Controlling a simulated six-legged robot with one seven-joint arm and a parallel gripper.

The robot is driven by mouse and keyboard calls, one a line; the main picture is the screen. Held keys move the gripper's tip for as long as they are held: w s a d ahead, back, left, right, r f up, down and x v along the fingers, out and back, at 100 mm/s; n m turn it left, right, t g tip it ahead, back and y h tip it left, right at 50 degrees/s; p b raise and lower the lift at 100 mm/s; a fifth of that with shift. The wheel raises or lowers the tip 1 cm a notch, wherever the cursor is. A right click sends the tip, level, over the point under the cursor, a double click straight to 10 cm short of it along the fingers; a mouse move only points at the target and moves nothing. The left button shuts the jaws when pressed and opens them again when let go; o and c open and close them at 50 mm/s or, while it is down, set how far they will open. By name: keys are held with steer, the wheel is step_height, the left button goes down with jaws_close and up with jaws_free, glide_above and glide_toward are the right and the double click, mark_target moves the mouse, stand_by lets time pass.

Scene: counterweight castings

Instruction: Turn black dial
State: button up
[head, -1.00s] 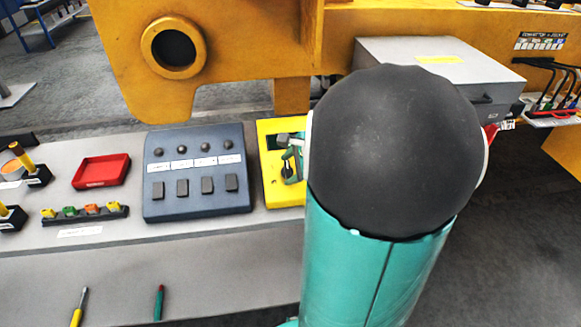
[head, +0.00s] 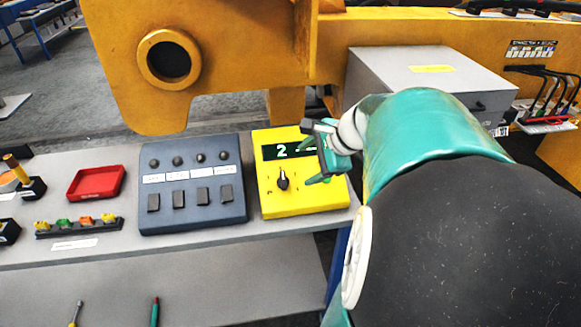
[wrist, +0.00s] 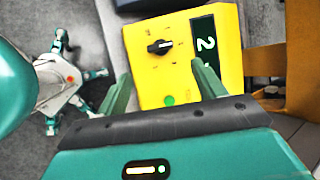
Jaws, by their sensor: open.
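The black dial (head: 282,181) sits on the front of a yellow box (head: 300,203), below a dark display (head: 290,151) that reads 2. In the wrist view the dial (wrist: 159,47) has a light pointer mark and lies beyond the fingertips, toward the top, with nothing touching it. The display (wrist: 205,55) is to its right there, and a green spot (wrist: 169,100) is nearer to me. My gripper (head: 318,160) is open and empty, just right of the dial in the head view. Its two green fingers (wrist: 158,80) stand apart in the wrist view.
A blue-grey panel (head: 191,212) with switches stands left of the yellow box. A red tray (head: 95,183) and a rack of coloured pieces (head: 78,226) lie farther left. A large yellow casting (head: 225,50) rises behind, and a grey box (head: 425,75) stands behind my arm.

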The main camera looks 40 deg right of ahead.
steer(key=v, duration=0.3)
stand_by(0.5)
steer(key=s+a+n+g+h, duration=0.1)
steer(key=a+n, duration=2.2)
steer(key=a, duration=0.5)
steer(key=shift+s+a+f+n+g, duration=0.2)
steer(key=shift+a+f+n+g, duration=0.1)
steer(key=shift+f+g, duration=0.1)
